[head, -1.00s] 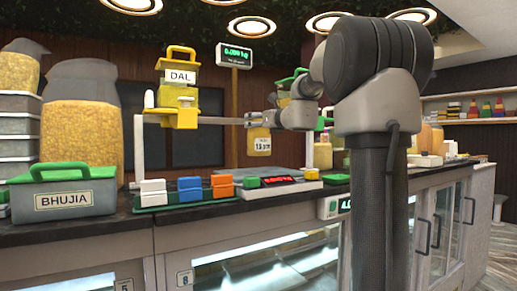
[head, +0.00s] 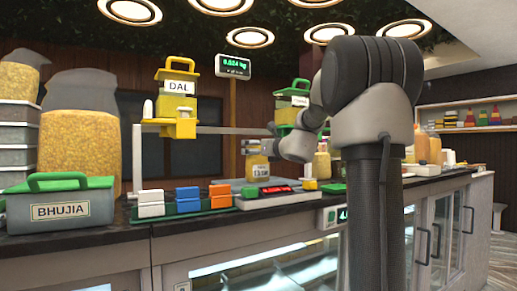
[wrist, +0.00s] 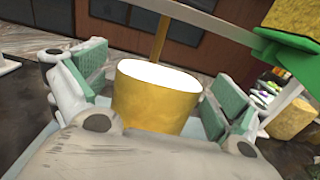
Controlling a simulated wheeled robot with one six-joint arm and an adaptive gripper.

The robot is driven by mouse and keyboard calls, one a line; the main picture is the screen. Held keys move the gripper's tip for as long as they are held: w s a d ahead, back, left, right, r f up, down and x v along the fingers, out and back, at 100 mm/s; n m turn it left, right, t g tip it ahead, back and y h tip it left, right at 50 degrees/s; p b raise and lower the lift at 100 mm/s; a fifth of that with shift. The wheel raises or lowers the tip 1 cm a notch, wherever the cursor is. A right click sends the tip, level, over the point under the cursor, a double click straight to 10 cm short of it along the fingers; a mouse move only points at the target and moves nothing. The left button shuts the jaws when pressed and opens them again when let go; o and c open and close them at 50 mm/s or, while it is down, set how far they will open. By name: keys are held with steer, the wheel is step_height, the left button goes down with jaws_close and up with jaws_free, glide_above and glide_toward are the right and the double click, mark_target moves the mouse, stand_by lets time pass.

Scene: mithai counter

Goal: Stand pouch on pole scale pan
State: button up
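The pouch (head: 257,171) is yellow with a white label. In the wrist view the yellow pouch (wrist: 155,98) has a pale top and sits between both finger pads. My gripper (head: 257,147) appears shut on it; exact pad contact is hard to see. The pouch looks upright, low over the grey flat pan (head: 226,182) behind the counter's front items. Its base is partly hidden by these, so I cannot see whether it rests fully. The pole scale's display (head: 233,66) lights green and seems to read 0.024 kg.
A yellow DAL container (head: 178,97) stands on a raised shelf to the left. White, blue and orange blocks (head: 188,200) and a red-lit scale (head: 276,190) line the counter front. A green-lidded container (head: 287,114) stands behind my arm. The BHUJIA box (head: 60,207) is far left.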

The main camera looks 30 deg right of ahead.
steer(key=shift+r, duration=0.15)
steer(key=s, duration=1.2)
steer(key=shift+d, duration=0.2)
